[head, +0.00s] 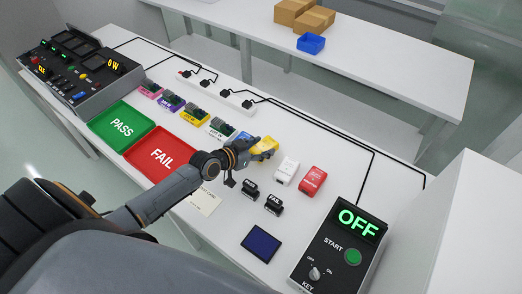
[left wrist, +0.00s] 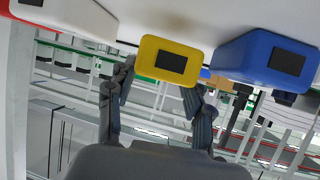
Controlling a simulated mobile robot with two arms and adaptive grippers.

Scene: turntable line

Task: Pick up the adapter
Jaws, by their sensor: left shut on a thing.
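The yellow adapter (head: 268,147) is at the fingers of my left gripper (head: 255,151), over the middle of the white table. In the left wrist view the yellow adapter (left wrist: 170,59) has a dark square on its face and sits between the two fingers of my left gripper (left wrist: 158,82), which is shut on it. In the head view the gripper partly covers the adapter, and I cannot tell whether it touches the table. My right gripper is not in view.
A blue adapter (left wrist: 268,58) is close beside the yellow one. A white adapter (head: 286,170) and a red adapter (head: 313,180) stand to the right. Green PASS (head: 121,126) and red FAIL (head: 161,157) trays lie left. A control box (head: 340,249) reads OFF.

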